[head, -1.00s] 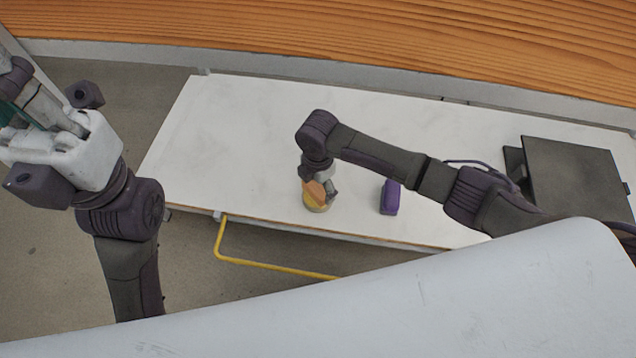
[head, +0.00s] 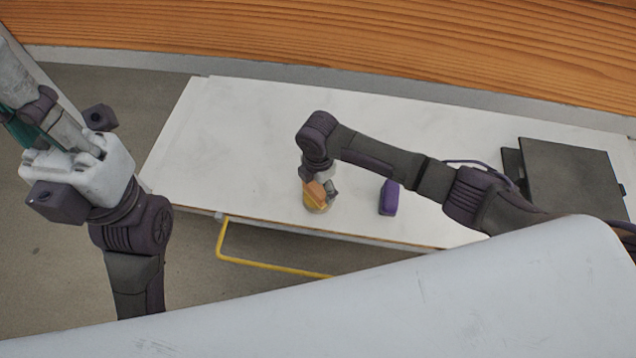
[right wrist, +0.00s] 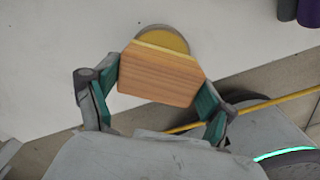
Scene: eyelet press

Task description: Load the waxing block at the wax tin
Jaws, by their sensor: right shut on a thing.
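The waxing block (right wrist: 160,74) is a wooden block with a pale yellow edge. My right gripper (right wrist: 158,88) is shut on it, a finger at each side. The block also shows in the head view (head: 315,191), under the right wrist. The wax tin (right wrist: 166,37) is round with a yellow top and stands on the white table; it also shows in the head view (head: 318,206). The block's yellow edge overlaps the tin and hides part of it; I cannot tell whether they touch. My left gripper (head: 50,110) is raised at the far left, away from the table; its fingers are unclear.
A purple object (head: 389,198) stands just right of the tin. A dark flat-topped unit (head: 572,180) is at the table's right end. A yellow rail (head: 275,265) runs below the front edge. The table's left part (head: 225,150) is clear.

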